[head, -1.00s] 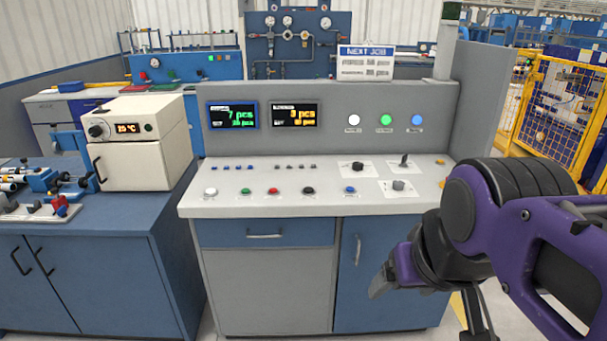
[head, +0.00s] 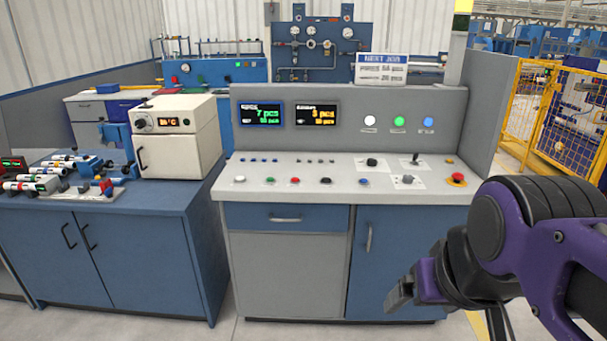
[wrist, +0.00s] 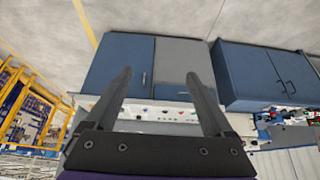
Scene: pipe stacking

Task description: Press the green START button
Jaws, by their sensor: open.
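A small green button (head: 270,181) sits in the front row on the light sloped top of the control console (head: 340,195), between a white button (head: 239,180) and a red one (head: 295,181). Its label is too small to read. My gripper (head: 399,293) hangs low in front of the console's right door, below the panel and to the right of the green button. In the wrist view my gripper (wrist: 160,74) is open, with nothing between its two fingers. The console shows there upside down, with its button row small and partly hidden by the fingers.
A red mushroom button (head: 457,178), a black knob (head: 372,162) and a lever (head: 416,158) stand on the panel's right side. A bench (head: 150,200) with a cream oven (head: 178,150) stands left. A yellow fence (head: 560,120) is right. Floor in front is clear.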

